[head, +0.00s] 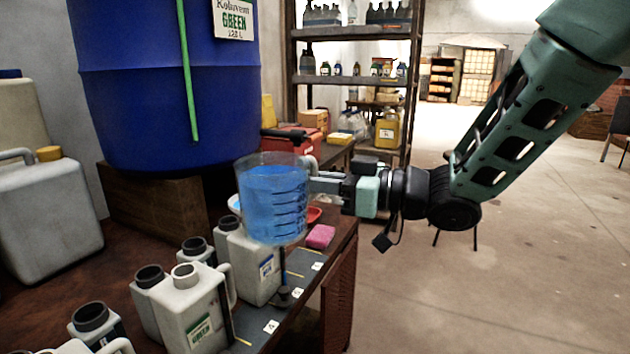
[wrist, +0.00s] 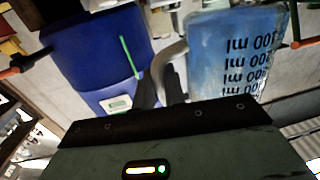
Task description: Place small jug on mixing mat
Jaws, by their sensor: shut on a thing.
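A pink sponge (head: 320,237) lies near the bench's right edge. Several grey canisters (head: 190,310) stand at the front. A large blue vat (head: 165,90) stands behind on a wooden block (head: 150,205). Shelves (head: 350,80) stand at the back. The floor at right (head: 540,240) is clear.

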